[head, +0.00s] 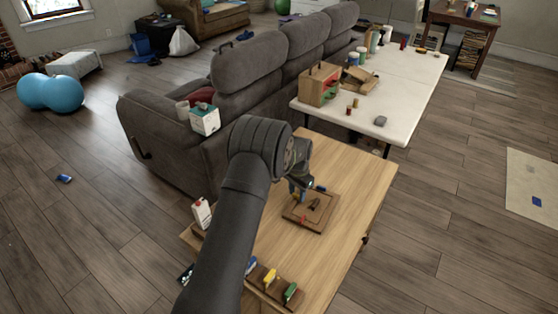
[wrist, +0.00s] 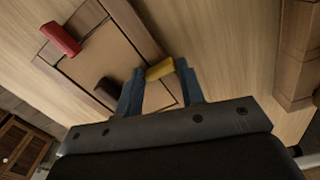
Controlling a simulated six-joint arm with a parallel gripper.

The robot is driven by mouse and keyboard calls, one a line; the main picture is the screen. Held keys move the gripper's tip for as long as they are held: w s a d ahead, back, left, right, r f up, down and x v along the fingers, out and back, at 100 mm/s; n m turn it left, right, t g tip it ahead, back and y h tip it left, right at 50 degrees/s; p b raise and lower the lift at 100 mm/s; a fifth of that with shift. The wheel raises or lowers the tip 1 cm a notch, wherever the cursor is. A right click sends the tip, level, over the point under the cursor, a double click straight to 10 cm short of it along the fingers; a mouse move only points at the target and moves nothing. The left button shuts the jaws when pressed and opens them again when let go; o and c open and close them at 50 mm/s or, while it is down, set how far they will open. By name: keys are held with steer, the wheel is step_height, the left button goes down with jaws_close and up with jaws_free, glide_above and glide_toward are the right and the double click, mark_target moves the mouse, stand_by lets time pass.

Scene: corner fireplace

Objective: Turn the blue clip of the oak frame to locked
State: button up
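The oak frame (head: 294,216) lies flat on the wooden table, with a brown panel (wrist: 105,52) inside it. A small blue piece (head: 320,188), seemingly the blue clip, shows at its far edge in the head view; its turn is too small to tell. I see no blue clip in the wrist view. A red clip (wrist: 61,38) and a yellow clip (wrist: 160,69) sit at the frame's edges, and a dark brown knob (wrist: 108,90) on the panel. My gripper (wrist: 160,72) has blue fingers, spread apart, with the yellow clip showing between their tips; contact is unclear.
The table (head: 345,190) has bare wood around the frame. A holder with blue, yellow (head: 270,277) and green (head: 290,292) pieces stands at the near edge. A white carton (head: 201,213) stands at the left edge. A grey sofa (head: 180,100) and white table (head: 400,85) lie beyond.

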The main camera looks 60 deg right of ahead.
steer(key=s+d+r+m, duration=0.2)
steer(key=d+r+m, duration=0.45)
steer(key=r, duration=0.25)
step_height(320, 180, up, 8)
steer(key=m, duration=0.8)
glide_above(322, 187)
step_height(322, 187, down, 17)
steer(key=shift+w+f, duration=0.1)
steer(key=shift+w, duration=0.05)
jaws_close()
jaws_free()
step_height(322, 187, up, 18)
steer(key=shift+f, duration=0.25)
steer(key=shift+d, duration=0.1)
